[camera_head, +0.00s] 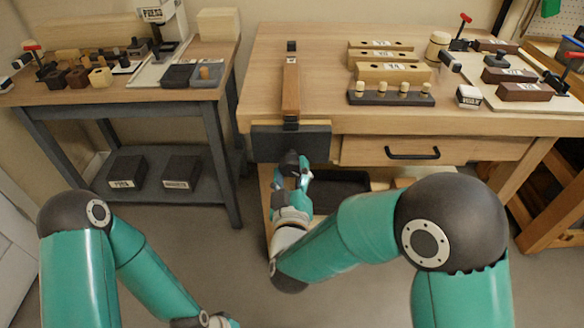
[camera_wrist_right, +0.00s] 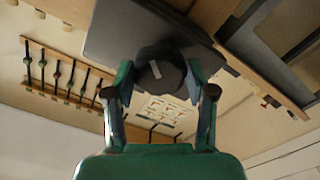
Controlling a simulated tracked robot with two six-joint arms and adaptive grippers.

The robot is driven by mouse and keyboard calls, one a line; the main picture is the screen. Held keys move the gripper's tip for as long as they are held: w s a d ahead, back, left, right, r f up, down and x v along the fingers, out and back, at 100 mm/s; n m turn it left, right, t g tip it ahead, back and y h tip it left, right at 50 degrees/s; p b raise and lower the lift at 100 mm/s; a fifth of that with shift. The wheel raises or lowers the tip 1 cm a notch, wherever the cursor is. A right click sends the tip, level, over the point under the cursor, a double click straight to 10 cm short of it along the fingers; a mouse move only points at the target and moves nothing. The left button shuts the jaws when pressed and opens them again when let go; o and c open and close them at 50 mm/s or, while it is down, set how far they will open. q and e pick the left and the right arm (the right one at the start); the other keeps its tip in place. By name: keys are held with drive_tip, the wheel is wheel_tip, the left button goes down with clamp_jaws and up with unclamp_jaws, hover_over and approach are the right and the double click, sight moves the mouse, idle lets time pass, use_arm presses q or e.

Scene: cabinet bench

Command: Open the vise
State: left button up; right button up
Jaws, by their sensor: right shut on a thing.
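The vise (camera_head: 291,142) is mounted on the front edge of the wooden workbench, with a dark grey front jaw. A wooden bar (camera_head: 291,88) lies on the bench top behind the jaw. A dark round knob (camera_head: 288,158) sticks out from the jaw's front; it also shows in the right wrist view (camera_wrist_right: 160,72). My right gripper (camera_head: 296,170) is in front of the jaw, its fingers shut on the knob from both sides. The gap between jaw and bench edge is hard to judge. My left arm is at lower left, its gripper mostly cut off by the frame's bottom edge.
A drawer with a black handle (camera_head: 413,153) is right of the vise. A peg block (camera_head: 391,97) and wooden blocks (camera_head: 392,72) stand on the bench top. A lower side table (camera_head: 141,97) with trays is at left. Open floor lies between the table and the bench.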

drive_tip(key=shift+s+f+n+p, duration=0.1)
drive_tip(key=shift+n+p, duration=0.3)
drive_tip(key=shift+n, duration=0.6)
drive_tip(key=shift+f+n, duration=0.1)
drive_tip(key=shift+n, duration=0.6)
use_arm(q)
drive_tip(key=shift+r, duration=0.65)
use_arm(e)
drive_tip(key=o, duration=0.8)
drive_tip(key=shift+a, duration=0.1)
drive_tip(key=shift+o, duration=0.9)
use_arm(q)
drive_tip(key=shift+f+b, duration=0.7)
drive_tip(key=shift+f, duration=0.1)
use_arm(e)
drive_tip(key=s, duration=0.7)
drive_tip(key=shift+r, duration=0.2)
